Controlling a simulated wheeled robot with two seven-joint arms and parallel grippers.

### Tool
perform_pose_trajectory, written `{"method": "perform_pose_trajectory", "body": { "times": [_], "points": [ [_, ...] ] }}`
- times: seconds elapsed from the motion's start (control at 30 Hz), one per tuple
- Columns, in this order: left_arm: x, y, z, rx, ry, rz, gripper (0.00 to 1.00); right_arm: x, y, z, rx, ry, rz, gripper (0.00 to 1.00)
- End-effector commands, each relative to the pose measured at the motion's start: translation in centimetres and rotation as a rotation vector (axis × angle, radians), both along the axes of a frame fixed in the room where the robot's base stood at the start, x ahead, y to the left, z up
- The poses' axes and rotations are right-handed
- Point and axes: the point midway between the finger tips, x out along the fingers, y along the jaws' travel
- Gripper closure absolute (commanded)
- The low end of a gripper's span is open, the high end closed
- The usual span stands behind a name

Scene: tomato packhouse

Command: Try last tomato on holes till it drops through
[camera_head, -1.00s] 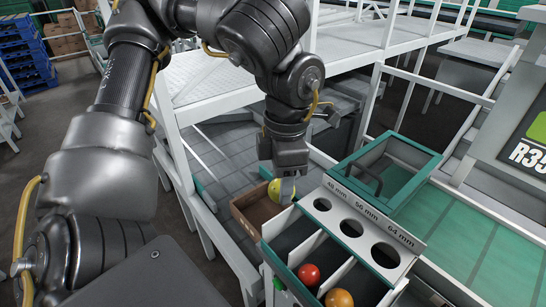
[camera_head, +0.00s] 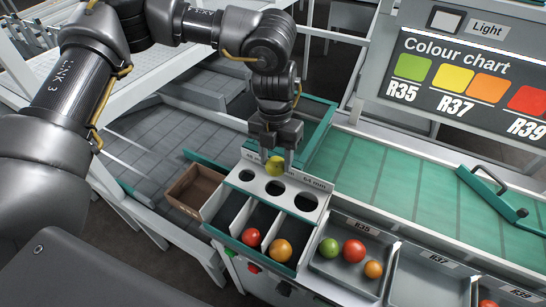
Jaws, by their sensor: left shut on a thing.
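My left gripper (camera_head: 277,150) points down, shut on a yellow-green tomato (camera_head: 275,166). The tomato is at the back of the white sizing plate (camera_head: 260,188), roughly in line with the middle hole. I cannot tell whether it touches the plate. The plate has three round holes, growing in size from left to right; the right end is marked 64 mm. Below it, a red tomato (camera_head: 251,237) and an orange tomato (camera_head: 281,250) lie at the front of neighbouring lanes. My right gripper is not in view.
An empty brown box (camera_head: 183,208) stands left of the plate. To the right, the R35 tray (camera_head: 334,276) holds green, red and orange tomatoes; the R37 tray (camera_head: 425,283) looks empty. A green conveyor (camera_head: 400,185) and the colour chart panel (camera_head: 470,80) lie behind.

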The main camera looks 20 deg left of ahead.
Motion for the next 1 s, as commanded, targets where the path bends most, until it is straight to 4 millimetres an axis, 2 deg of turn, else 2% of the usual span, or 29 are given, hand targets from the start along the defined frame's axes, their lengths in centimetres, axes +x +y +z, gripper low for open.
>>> {"method": "perform_pose_trajectory", "body": {
  "times": [0.27, 0.7, 1.0],
  "points": [
    [0.0, 0.0, -1.7, 0.000, -0.001, -0.001, 0.65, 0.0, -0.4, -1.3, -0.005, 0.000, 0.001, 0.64],
    [0.0, 0.0, -5.7, -0.001, 0.000, -0.002, 0.65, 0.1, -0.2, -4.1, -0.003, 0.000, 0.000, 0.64],
    [0.0, 0.0, -6.2, 0.000, -0.001, -0.002, 0.65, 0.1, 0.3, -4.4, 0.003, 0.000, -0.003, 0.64]
  ]
}}
